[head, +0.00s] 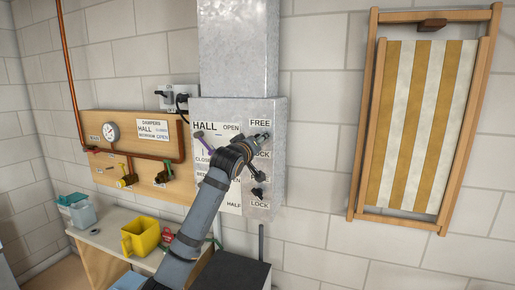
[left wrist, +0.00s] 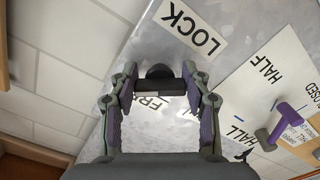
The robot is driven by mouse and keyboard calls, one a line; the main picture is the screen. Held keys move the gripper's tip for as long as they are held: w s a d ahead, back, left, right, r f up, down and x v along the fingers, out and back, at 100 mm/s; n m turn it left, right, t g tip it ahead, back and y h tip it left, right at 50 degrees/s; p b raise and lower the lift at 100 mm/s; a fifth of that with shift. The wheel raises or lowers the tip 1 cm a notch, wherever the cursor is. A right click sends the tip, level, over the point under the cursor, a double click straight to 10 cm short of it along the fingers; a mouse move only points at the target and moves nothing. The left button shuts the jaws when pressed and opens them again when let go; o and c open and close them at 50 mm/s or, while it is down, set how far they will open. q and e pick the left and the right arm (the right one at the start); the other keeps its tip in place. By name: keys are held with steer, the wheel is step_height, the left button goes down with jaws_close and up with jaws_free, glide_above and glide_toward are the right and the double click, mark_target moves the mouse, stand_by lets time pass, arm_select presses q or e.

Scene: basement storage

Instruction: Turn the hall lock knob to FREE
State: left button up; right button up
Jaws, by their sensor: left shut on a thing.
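The hall lock knob (left wrist: 159,72) is a small black knob on the grey metal damper box (head: 272,107). In the left wrist view it sits between my left fingertips (left wrist: 160,84), which are shut on it. A LOCK label (left wrist: 187,27) lies above it there, and a partly covered FREE label (left wrist: 150,103) shows below it. In the head view my left gripper (head: 260,140) reaches the box's right part, just under the FREE label (head: 259,123), and largely hides the knob. Which label the knob points at I cannot tell. My right gripper is not in view.
A second black knob (head: 258,192) sits lower on the box. A purple lever (head: 205,145) is left of my gripper. A wooden board with pipes and a gauge (head: 111,131) hangs at left, above a bench with a yellow container (head: 140,237). A folded striped deckchair (head: 424,120) hangs at right.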

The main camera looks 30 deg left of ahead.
arm_select(q)
steer(key=shift+n+b, duration=0.45)
steer(key=shift+n, duration=0.35)
steer(key=o, duration=1.2)
steer(key=shift+v, duration=6.05)
steer(key=shift+a, duration=0.1)
